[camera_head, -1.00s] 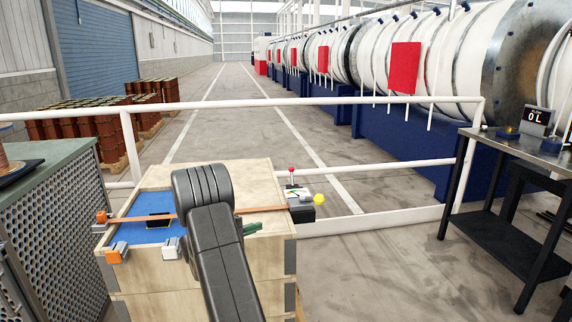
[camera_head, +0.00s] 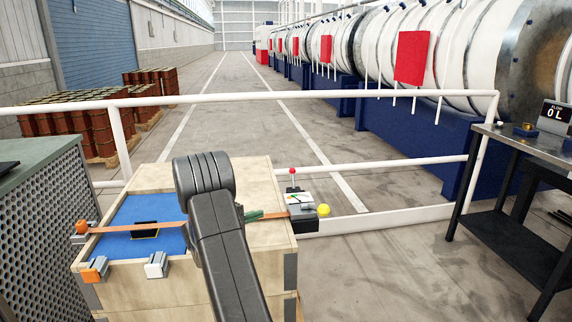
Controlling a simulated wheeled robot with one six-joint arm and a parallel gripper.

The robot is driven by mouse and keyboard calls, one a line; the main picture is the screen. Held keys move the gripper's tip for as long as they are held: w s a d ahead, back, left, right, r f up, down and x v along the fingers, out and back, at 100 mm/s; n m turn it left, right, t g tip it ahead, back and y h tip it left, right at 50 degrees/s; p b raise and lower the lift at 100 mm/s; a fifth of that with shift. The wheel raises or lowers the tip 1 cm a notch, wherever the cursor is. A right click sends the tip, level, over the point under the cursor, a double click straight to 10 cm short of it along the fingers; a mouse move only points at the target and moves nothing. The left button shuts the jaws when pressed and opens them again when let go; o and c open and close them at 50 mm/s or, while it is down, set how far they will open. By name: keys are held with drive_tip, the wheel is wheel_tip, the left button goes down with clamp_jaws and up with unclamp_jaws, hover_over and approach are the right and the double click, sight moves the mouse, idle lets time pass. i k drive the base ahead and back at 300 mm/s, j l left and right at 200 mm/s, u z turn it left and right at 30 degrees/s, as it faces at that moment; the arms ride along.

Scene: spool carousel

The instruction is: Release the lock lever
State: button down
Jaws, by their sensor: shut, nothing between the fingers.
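A small grey box (camera_head: 298,205) sits at the right edge of a wooden crate (camera_head: 262,178). A thin upright lever with a red knob (camera_head: 292,171) rises from it, and a yellow ball (camera_head: 323,210) shows at its right side. I cannot tell which of these is the lock lever. An orange strip (camera_head: 160,213) runs across the crate's top towards the box and passes behind my arm. My dark grey arm reaches over the middle of the crate. My gripper does not show; the arm hides part of the crate top.
The crate has a blue top surface (camera_head: 130,240), an orange clamp (camera_head: 95,269) and a grey clamp (camera_head: 157,265). A white rail (camera_head: 330,94) runs behind it. A perforated cabinet (camera_head: 45,225) stands left, a dark metal table (camera_head: 525,144) right. Open floor lies between crate and table.

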sight(292, 170)
drive_tip(key=i, duration=1.1)
